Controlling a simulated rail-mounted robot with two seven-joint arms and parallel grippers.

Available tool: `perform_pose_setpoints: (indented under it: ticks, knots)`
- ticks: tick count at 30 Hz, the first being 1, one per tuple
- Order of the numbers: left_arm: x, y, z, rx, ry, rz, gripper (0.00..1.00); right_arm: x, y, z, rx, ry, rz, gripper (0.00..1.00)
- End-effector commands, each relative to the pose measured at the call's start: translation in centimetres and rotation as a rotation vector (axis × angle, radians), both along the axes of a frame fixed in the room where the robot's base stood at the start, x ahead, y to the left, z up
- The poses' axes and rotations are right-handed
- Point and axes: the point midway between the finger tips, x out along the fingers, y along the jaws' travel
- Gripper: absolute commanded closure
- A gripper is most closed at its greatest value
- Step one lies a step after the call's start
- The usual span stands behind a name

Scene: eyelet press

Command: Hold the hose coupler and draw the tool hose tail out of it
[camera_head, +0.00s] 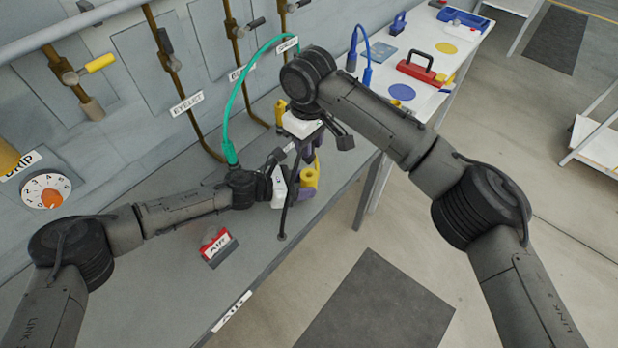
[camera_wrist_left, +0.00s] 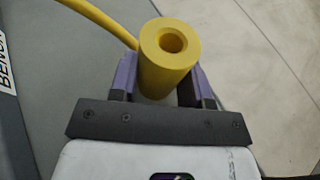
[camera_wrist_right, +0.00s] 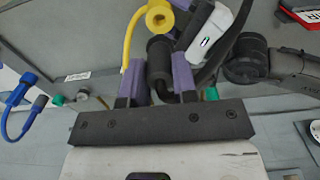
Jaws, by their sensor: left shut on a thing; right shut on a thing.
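The yellow hose coupler (camera_wrist_left: 168,62) is held between the purple fingers of my left gripper (camera_wrist_left: 160,85), its round hole facing the camera with nothing seen in it. In the head view the coupler (camera_head: 311,177) shows beside my left gripper (camera_head: 300,190), just below my right gripper (camera_head: 307,150). My right gripper (camera_wrist_right: 157,80) is shut on a dark cylindrical piece (camera_wrist_right: 160,58), seemingly the tool hose tail. A black hose (camera_wrist_right: 236,40) runs near it, passing in front of the left gripper. The coupler (camera_wrist_right: 158,17) appears apart from the dark piece.
A yellow hose (camera_wrist_right: 128,45) runs from the coupler. A green hose (camera_head: 241,90) arches behind the grippers. A red AIR block (camera_head: 218,247) stands on the grey bench near its front. Pipes and valves line the wall. A white table (camera_head: 415,45) with tools is behind.

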Motion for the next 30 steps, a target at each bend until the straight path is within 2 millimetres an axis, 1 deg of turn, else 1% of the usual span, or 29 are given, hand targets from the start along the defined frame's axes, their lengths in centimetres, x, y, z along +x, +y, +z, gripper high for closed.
perform_pose_setpoints:
  ticks: [13, 14, 22, 23, 30]
  knots:
    - [0.01, -0.01, 0.04, 0.0, 0.0, 0.0, 0.71, -0.01, 0.01, 0.37, 0.0, 0.0, 0.0, 0.98]
    - [0.01, -0.01, 0.04, 0.0, 0.0, 0.0, 0.54, -0.01, 0.01, 0.36, 0.0, 0.0, 0.0, 0.98]
    - [0.0, -0.01, 0.03, 0.0, 0.0, 0.0, 0.29, -0.01, 0.01, 0.35, 0.0, 0.0, 0.0, 0.98]
    - [0.0, -0.01, 0.03, 0.0, 0.0, 0.0, 0.27, -0.01, 0.01, 0.35, 0.0, 0.0, 0.0, 0.98]
    - [-0.02, 0.1, 0.04, 0.0, 0.0, 0.0, 0.27, -0.01, -0.01, 0.34, 0.0, 0.0, 0.0, 0.98]
